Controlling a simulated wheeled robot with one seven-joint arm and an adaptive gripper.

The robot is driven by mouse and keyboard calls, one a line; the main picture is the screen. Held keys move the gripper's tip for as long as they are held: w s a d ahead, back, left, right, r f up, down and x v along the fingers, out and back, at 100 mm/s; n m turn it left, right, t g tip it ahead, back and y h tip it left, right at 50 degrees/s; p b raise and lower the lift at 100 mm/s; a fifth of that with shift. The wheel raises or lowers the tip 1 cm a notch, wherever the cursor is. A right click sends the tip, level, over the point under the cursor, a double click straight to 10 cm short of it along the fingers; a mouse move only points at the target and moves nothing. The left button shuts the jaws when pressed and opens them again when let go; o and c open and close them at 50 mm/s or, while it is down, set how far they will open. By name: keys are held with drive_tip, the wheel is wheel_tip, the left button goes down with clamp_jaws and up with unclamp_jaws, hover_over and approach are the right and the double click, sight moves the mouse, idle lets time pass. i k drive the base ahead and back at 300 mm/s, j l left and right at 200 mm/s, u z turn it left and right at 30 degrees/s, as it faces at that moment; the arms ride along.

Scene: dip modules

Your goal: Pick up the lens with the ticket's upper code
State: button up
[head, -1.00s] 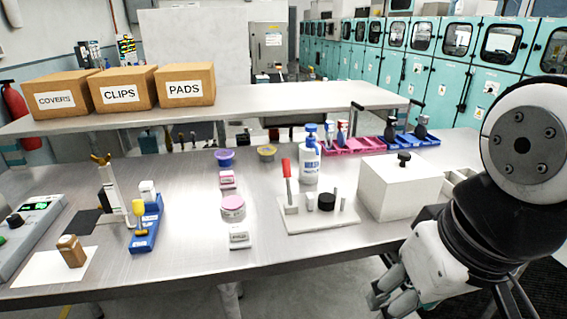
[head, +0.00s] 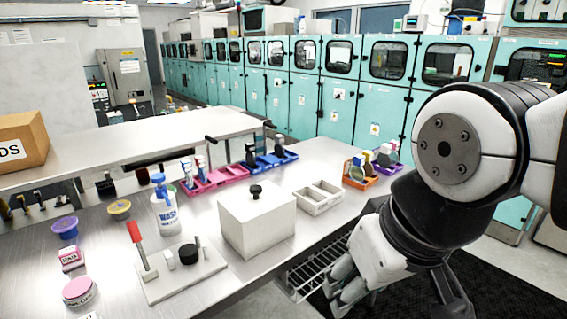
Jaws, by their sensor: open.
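I cannot pick out the lens or the ticket for certain, and no code is readable. Small upright pieces, some with round dark or tinted parts, stand in an orange rack (head: 350,182) and a purple rack (head: 393,168) at the table's right end. Similar small pieces stand in a pink rack (head: 225,178) and a blue rack (head: 283,160) farther back. My gripper (head: 345,290) is open and empty, low at the right, beyond the table's front edge and apart from all the racks. My arm partly hides it.
A white box with a black knob (head: 258,225) and a pale two-compartment tray (head: 318,199) stand near the front edge. A white bottle (head: 165,208) and a board with a red-handled tool (head: 180,272) are to the left. A raised shelf (head: 150,140) runs behind.

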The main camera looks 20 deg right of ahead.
sight(357, 172)
drive_tip(key=z, duration=0.7)
drive_tip(key=i+l+u, duration=0.25)
drive_tip(key=i+l, duration=1.35)
